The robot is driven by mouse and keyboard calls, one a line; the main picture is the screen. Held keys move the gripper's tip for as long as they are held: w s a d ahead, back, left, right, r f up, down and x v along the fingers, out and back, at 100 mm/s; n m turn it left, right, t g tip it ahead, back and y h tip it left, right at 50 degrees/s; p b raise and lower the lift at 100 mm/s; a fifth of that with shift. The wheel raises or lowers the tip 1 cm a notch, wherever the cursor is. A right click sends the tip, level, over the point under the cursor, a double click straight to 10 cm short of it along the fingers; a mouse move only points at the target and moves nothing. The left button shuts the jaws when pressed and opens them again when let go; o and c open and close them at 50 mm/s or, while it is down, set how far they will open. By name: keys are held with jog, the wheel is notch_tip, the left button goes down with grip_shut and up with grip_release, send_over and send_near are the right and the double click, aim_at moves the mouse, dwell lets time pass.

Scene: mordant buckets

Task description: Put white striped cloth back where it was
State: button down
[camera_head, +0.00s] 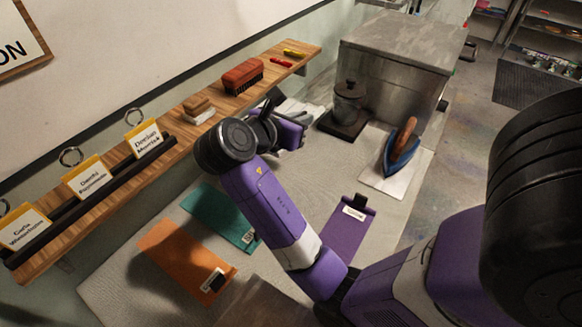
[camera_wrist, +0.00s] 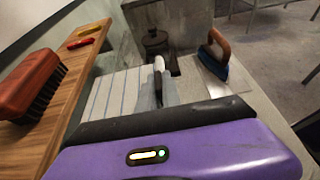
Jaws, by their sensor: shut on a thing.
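The white striped cloth (camera_wrist: 105,95) lies light and flat-looking behind my gripper (camera_wrist: 162,85) in the wrist view. In the head view a part of the cloth (camera_head: 300,107) shows beside my gripper (camera_head: 298,122), near the wooden shelf's edge. My gripper's fingers are shut on the cloth's right side. The contact itself is mostly hidden by the gripper body, and I cannot tell how far the cloth is off the table.
Orange (camera_head: 187,262), teal (camera_head: 222,215) and purple (camera_head: 347,228) cloths lie on the table (camera_head: 300,185). An iron (camera_head: 401,150), a dark jar (camera_head: 348,102) and a metal box (camera_head: 400,60) stand beyond. The wooden shelf (camera_head: 205,118) at left holds a red brush (camera_head: 243,76).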

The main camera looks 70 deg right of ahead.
notch_tip(320, 180, down, 20)
jog(key=shift+r+b, duration=0.25)
jog(key=shift+b, duration=0.35)
jog(key=c, duration=1.5)
grip_release()
jog(key=shift+f, duration=0.1)
jog(key=shift+c, duration=0.2)
jog(key=shift+a+r, duration=0.15)
jog(key=shift+r, duration=0.05)
jog(key=v, duration=1.1)
jog(key=shift+w+a+r, duration=0.1)
jog(key=shift+a, duration=0.25)
jog(key=shift+a, duration=0.1)
